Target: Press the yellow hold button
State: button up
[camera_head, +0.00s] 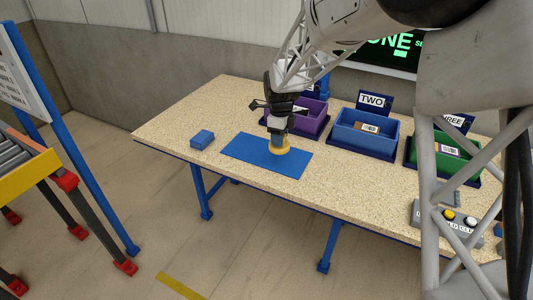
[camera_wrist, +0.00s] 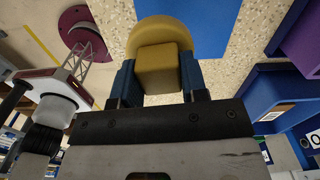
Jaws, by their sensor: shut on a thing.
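The yellow hold button (camera_head: 449,215) is on a grey control box (camera_head: 433,216) at the right end of the table, partly behind my arm's lattice link. A pale button (camera_head: 471,222) sits to its right. My gripper (camera_head: 278,137) is far to the left of the box, low over the blue mat (camera_head: 240,150). In the wrist view, my gripper (camera_wrist: 160,78) is shut on a yellow block-like piece (camera_wrist: 163,67) with a wider rounded end. That yellow piece also shows under the gripper in the head view (camera_head: 281,151); I cannot tell whether it touches the mat.
Purple (camera_head: 313,118), blue (camera_head: 350,138) and green (camera_head: 424,158) bins line the table's back; the latter two hold labelled items. A small blue block (camera_head: 202,139) lies left of the mat. A roller conveyor (camera_head: 28,172) stands at far left. The table's front strip (camera_head: 340,199) is clear.

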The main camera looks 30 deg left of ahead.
jog(key=s+d+f+m, duration=0.1)
jog(key=s+d+f, duration=0.1)
jog(key=s, duration=0.6)
jog(key=shift+s+d+f, duration=0.15)
jog(key=shift+d, duration=0.45)
jog(key=shift+a, duration=0.1)
send_near(266, 152)
jog(key=shift+s+d+f, duration=0.4)
dwell(0.3)
jog(key=shift+w+a, duration=0.3)
jog(key=shift+w, duration=0.05)
jog(key=shift+f, duration=1.8)
jog(key=shift+f, duration=0.1)
jog(key=o, duration=0.8)
jog(key=shift+o, duration=0.2)
